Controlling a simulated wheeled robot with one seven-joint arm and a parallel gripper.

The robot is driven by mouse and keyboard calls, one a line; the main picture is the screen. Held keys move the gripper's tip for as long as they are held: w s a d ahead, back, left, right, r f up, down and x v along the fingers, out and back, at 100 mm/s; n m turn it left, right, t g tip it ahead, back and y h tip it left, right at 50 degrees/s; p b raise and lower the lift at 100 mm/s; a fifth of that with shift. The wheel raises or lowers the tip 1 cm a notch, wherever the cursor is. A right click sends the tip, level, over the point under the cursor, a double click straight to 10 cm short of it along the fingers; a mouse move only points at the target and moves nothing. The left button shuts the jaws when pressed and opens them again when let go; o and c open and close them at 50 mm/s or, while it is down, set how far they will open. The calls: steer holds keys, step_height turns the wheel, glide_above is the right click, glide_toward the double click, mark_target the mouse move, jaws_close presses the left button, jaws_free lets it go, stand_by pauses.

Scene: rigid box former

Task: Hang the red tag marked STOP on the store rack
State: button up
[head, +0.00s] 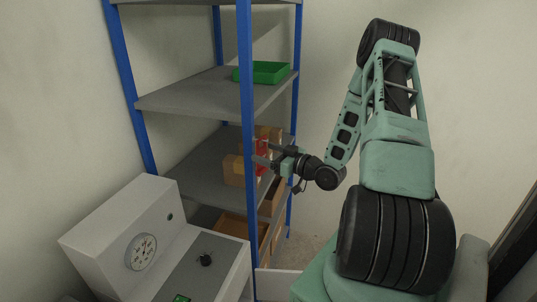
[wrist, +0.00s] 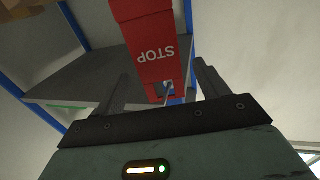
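The red tag marked STOP (wrist: 153,50) is in the middle of the wrist view, its lettering upside down. It has an opening at its lower end in the picture, where a thin pale rod shows; I cannot tell exactly how the rod sits in it. In the head view the tag (head: 261,152) shows as a small red patch by the blue front post of the store rack (head: 247,100). My gripper (wrist: 165,88) is open, one finger on each side of the tag, with gaps visible. In the head view my gripper (head: 264,164) is at that post.
Cardboard boxes (head: 233,170) stand on the rack shelf behind the tag, with more boxes below. A green tray (head: 262,72) is on the shelf above. A grey machine with a dial (head: 141,252) stands front left. Bare wall lies right of the rack.

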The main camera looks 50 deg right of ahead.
steer(key=s+d+b, duration=0.2)
steer(key=s+b, duration=0.4)
steer(key=s, duration=1.1)
steer(key=shift+s+b, duration=0.15)
steer(key=shift+b, duration=0.25)
steer(key=shift+d, duration=0.1)
